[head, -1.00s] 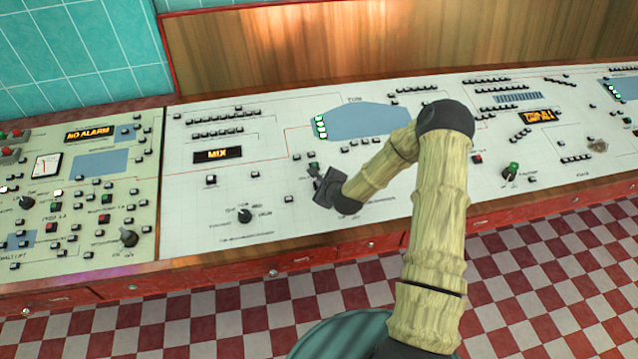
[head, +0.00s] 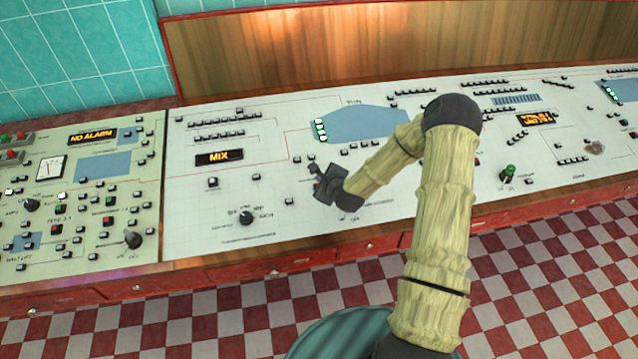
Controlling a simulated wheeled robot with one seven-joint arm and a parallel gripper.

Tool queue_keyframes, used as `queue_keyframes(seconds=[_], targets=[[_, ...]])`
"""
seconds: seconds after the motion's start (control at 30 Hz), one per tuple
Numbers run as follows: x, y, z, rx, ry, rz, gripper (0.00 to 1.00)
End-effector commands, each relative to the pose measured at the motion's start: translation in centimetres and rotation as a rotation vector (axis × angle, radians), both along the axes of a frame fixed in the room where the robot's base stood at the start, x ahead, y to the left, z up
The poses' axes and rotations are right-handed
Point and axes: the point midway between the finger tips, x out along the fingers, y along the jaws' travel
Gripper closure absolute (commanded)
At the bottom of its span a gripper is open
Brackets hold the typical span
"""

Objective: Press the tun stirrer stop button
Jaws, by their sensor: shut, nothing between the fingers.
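The white control panel (head: 185,220) carries the part marked TUN, with a blue tun-shaped patch (head: 365,122) and a column of lit green lamps. My gripper (head: 316,180) is shut and empty, low over the panel just below and left of that patch. Small dark buttons lie around it, and my gripper and wrist hide some of them. I cannot tell which one is the tun stirrer stop button, nor whether my fingertips touch the panel. A red button (head: 477,161) shows partly to the right of my arm.
An amber MIX display (head: 219,156) and a black rotary knob (head: 246,217) lie left of my gripper. A green-topped lever (head: 508,172) stands to the right. A greenish panel (head: 60,225) with NO ALARM adjoins at left. A wooden board (head: 300,55) rises behind.

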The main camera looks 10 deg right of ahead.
Motion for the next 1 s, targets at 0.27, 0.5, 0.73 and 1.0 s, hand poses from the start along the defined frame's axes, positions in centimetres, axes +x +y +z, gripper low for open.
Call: queue_keyframes(seconds=[0.27,0.5,0.73,1.0], targets=[[-0.5,0.0,2.4,0.0,0.0,0.0,1.0],[-0.5,0.0,2.5,0.001,0.0,-0.001,1.0],[-0.5,0.0,2.5,0.001,0.0,-0.001,1.0],[-0.8,0.3,2.9,-0.043,0.01,0.041,1.0]])
